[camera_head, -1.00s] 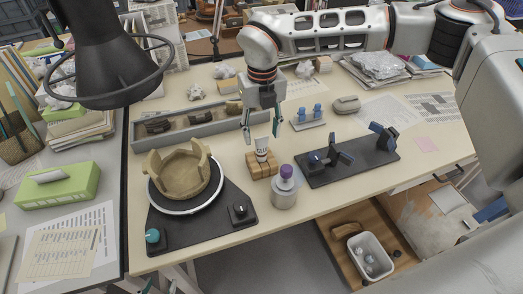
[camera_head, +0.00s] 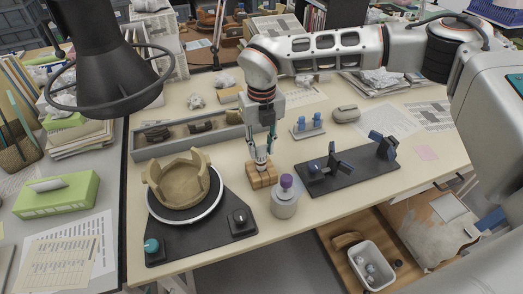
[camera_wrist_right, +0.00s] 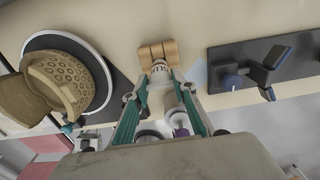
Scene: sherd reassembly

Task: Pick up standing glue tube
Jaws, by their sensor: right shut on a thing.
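The glue tube (camera_wrist_right: 160,70) is white with dark lettering and stands upright at the wooden block holder (camera_head: 262,181). In the head view the tube (camera_head: 261,165) is mostly hidden by the fingers. My right gripper (camera_head: 262,160) comes down from above and is shut on the tube, with teal-lined fingers on both sides of it in the wrist view (camera_wrist_right: 161,92). The tube's lower end is still at the block; I cannot tell whether it is seated.
A turntable (camera_head: 215,212) with a partial clay vessel (camera_head: 183,183) is at left. A dark clamp stand (camera_head: 350,172) is at right, and a grey sherd tray (camera_head: 150,146) lies behind.

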